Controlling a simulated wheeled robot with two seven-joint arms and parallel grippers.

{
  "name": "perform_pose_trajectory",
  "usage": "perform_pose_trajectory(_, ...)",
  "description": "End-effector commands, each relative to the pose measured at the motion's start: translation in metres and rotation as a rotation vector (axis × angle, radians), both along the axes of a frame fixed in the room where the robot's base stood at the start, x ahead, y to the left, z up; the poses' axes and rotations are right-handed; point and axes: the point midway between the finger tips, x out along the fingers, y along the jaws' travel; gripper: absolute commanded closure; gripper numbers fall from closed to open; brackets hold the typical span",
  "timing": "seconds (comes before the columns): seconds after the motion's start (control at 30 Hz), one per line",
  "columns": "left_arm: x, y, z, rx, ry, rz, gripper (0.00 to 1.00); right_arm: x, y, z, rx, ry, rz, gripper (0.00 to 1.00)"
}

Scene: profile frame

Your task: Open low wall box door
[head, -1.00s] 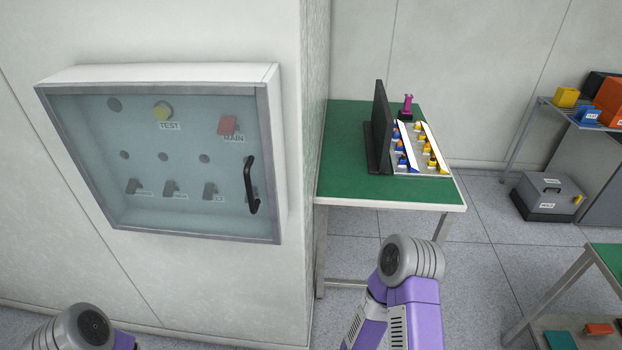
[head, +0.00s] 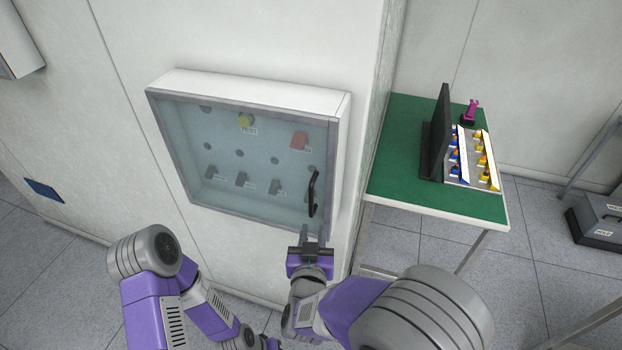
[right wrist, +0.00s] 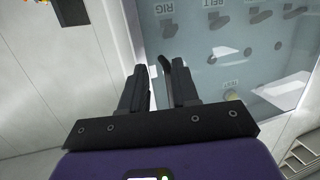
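The low wall box (head: 250,85) is a white cabinet on the wall with a framed, see-through door (head: 225,165). The door looks shut. Its black upright handle (head: 313,193) is at the door's right side. My right gripper (head: 312,236) is just below the handle, fingers pointing up toward the box. In the right wrist view the right gripper (right wrist: 157,85) is open, and the dark handle (right wrist: 165,68) shows near the gap between its fingers; whether they touch I cannot tell. My left arm is folded low at the left; its gripper end is mostly cut off at the bottom edge.
Behind the door are a yellow button (head: 246,121), a red switch (head: 299,141) and several grey switches. A green table (head: 405,180) with a dark panel (head: 440,135) and coloured parts stands right of the wall corner. Floor shows at the left.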

Motion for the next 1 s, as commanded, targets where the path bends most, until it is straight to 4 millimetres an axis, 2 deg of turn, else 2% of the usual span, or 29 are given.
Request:
perform_pose_trajectory(0.03, 0.0, 0.0, 0.01, 0.0, 0.0, 0.0, 0.57, -0.006, 0.007, 0.028, 0.006, -0.049, -0.003, 0.7)
perform_pose_trajectory(0.1, 0.0, 0.0, 0.015, 0.0, 0.0, 0.0, 0.57, -0.013, 0.01, 0.051, 0.01, -0.098, -0.017, 0.7)
perform_pose_trajectory(0.23, 0.0, 0.0, 0.019, 0.0, 0.0, 0.0, 0.57, -0.022, 0.013, 0.076, 0.016, -0.152, -0.036, 0.7)
perform_pose_trajectory(0.37, 0.0, 0.0, 0.02, 0.0, 0.0, 0.0, 0.57, -0.018, 0.012, 0.082, 0.018, -0.167, -0.045, 0.7)
perform_pose_trajectory(0.8, 0.0, 0.0, 0.021, 0.0, 0.0, 0.0, 0.57, 0.043, 0.005, 0.081, 0.017, -0.165, -0.043, 0.7)
perform_pose_trajectory(1.0, 0.0, 0.0, 0.021, 0.0, 0.0, 0.0, 0.57, 0.051, 0.005, 0.081, 0.018, -0.165, -0.042, 0.7)
